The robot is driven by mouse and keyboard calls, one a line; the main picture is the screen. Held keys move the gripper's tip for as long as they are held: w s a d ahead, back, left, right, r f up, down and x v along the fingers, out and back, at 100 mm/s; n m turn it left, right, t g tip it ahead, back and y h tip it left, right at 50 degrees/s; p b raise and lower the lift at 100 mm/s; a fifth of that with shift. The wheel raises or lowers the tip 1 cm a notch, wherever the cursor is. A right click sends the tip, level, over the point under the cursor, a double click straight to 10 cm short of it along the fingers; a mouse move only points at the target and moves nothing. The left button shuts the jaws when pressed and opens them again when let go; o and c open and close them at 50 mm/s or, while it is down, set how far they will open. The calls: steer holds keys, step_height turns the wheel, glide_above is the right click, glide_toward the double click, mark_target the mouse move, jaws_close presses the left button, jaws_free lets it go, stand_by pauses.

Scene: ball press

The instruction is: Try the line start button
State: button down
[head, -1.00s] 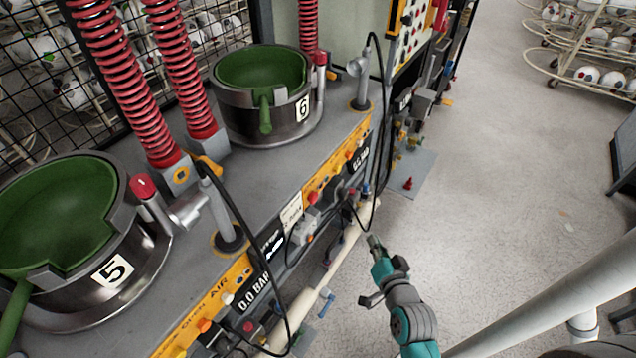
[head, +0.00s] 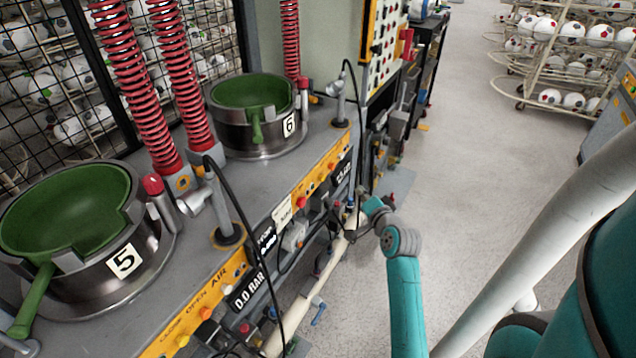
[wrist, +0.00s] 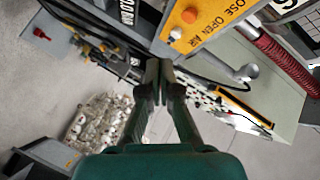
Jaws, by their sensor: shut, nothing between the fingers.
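I cannot tell which button is the line start button; no readable label names it. A yellow control strip (head: 196,312) with "CLOSE OPEN AIR" lettering and small coloured buttons runs along the bench front. In the wrist view, the strip (wrist: 212,26) shows tilted, with an orange button (wrist: 190,15) and a white button (wrist: 175,34). My gripper (wrist: 164,72) is shut and empty, its fingertips below that strip in the picture and apart from the buttons. In the head view, my gripper is small and partly hidden by my arm beside the bench front.
Green bowl presses 5 (head: 65,215) and 6 (head: 250,92) stand on the grey bench. An upright panel (head: 388,30) with rows of buttons stands beyond. Black hoses and a pale pipe (head: 305,295) run along the bench front. Ball racks (head: 560,60) stand far right; the floor (head: 455,190) between is clear.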

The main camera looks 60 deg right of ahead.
steer(key=shift+w, duration=0.15)
steer(key=w, duration=0.8)
steer(key=shift+w+a, duration=0.25)
steer(key=shift+a, duration=0.1)
steer(key=shift+w, duration=0.2)
stand_by(1.3)
steer(key=shift+w, duration=0.2)
steer(key=shift+w, duration=0.5)
stand_by(0.8)
steer(key=shift+s, duration=0.9)
steer(key=shift+s+d, duration=0.2)
steer(key=shift+s, duration=2.3)
